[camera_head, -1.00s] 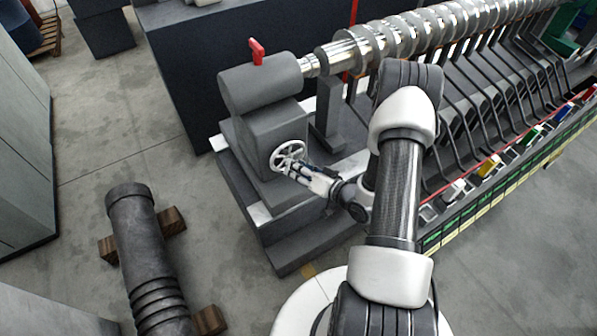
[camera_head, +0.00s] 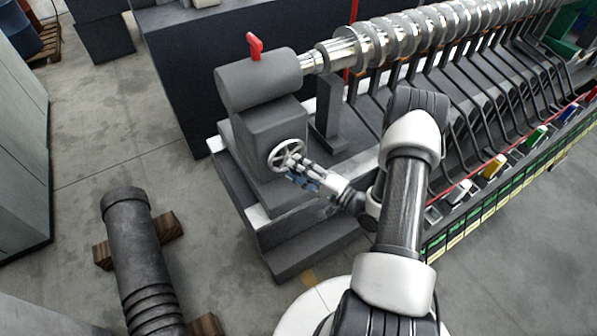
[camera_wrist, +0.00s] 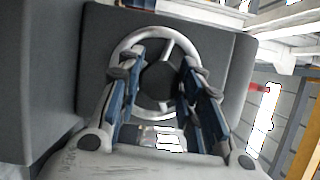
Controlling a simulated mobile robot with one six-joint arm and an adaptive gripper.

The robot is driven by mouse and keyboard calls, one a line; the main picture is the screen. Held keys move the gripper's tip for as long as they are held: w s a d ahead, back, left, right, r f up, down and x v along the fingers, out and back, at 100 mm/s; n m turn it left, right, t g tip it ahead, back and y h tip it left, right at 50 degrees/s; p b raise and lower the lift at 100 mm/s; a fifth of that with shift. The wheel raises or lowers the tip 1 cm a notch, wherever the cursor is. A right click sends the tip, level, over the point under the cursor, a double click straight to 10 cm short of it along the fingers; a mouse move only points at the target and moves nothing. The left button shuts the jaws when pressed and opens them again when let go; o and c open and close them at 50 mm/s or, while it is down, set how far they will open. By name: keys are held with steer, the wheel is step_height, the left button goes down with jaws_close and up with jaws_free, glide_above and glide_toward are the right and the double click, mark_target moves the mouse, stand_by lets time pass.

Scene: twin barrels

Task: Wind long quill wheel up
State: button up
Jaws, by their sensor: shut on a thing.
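The quill wheel (camera_head: 287,154) is a small pale spoked handwheel on the front face of the grey tailstock (camera_head: 268,120). In the wrist view the wheel (camera_wrist: 121,48) nearly fills the middle, with its dark round hub (camera_wrist: 160,82) between my fingers. My gripper (camera_head: 295,171) is at the wheel's lower right side in the head view. It is shut on the wheel, and the wrist view shows its two fingers (camera_wrist: 160,68) either side of the hub, crossing the rim. The exact contact is hard to see.
A red lever (camera_head: 254,46) stands on top of the tailstock. A shiny ribbed shaft (camera_head: 400,45) runs off to the right above several bent dark rods. A dark barrel (camera_head: 135,240) lies on wooden blocks at lower left. Concrete floor between is clear.

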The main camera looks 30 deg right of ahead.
steer(key=m+b, duration=0.1)
steer(key=m, duration=0.1)
steer(key=m+t, duration=0.1)
steer(key=m, duration=0.1)
steer(key=shift+f+t+b, duration=0.1)
steer(key=shift+t+b, duration=0.2)
steer(key=shift+b, duration=0.1)
steer(key=shift+m+t+h+b, duration=0.3)
steer(key=shift+m+t+b, duration=0.3)
steer(key=shift+m, duration=1.7)
steer(key=o, duration=1.1)
steer(key=shift+c, duration=0.2)
steer(key=v, duration=1.2)
steer(key=shift+f, duration=0.15)
